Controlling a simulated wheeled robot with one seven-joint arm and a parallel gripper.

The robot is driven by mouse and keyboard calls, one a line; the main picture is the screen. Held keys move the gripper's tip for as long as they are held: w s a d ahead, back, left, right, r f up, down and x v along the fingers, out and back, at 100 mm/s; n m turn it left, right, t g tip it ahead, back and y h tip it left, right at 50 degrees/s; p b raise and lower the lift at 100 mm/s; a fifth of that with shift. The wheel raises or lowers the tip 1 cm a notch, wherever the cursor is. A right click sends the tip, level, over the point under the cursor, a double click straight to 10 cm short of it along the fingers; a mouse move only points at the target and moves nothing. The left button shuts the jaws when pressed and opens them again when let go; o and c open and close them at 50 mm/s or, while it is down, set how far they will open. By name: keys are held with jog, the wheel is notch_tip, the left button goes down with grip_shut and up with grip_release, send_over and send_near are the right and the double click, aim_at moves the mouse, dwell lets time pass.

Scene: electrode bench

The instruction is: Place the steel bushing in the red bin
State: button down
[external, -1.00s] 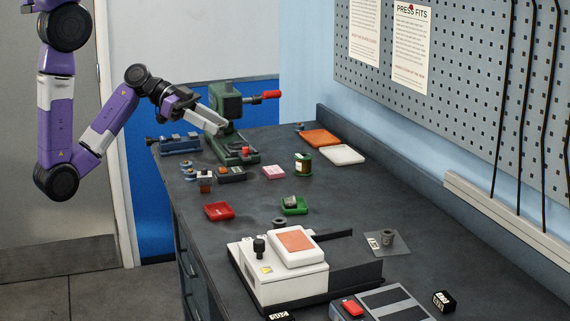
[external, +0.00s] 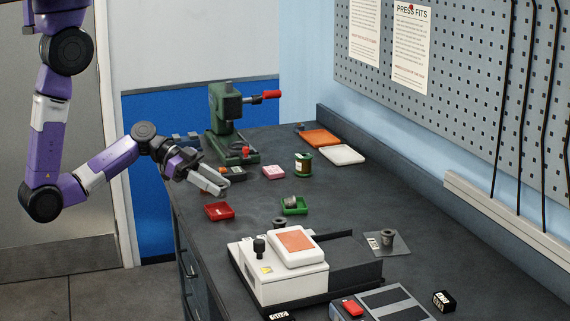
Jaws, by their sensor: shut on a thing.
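My gripper (external: 222,188) is low over the left side of the bench, just above and behind the red bin (external: 219,212). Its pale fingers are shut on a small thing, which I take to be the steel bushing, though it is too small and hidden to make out. The red bin is a shallow tray near the bench's left edge, and it looks empty. Other grey cylinders show: one in the green bin (external: 295,209), one (external: 279,222) behind the white fixture, and one (external: 387,236) on a clear plate at right.
A green press (external: 230,120) with a red handle stands behind my gripper. A white fixture (external: 285,270) fills the front. The bench between bins is clear.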

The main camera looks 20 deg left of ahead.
jog(key=shift+f, duration=1.9)
jog(key=shift+f, duration=0.15)
jog(key=shift+f+b, duration=0.35)
jog(key=shift+b, duration=0.1)
jog(key=shift+f, duration=0.1)
jog(key=c, duration=1)
grip_release()
jog(key=shift+r, duration=0.2)
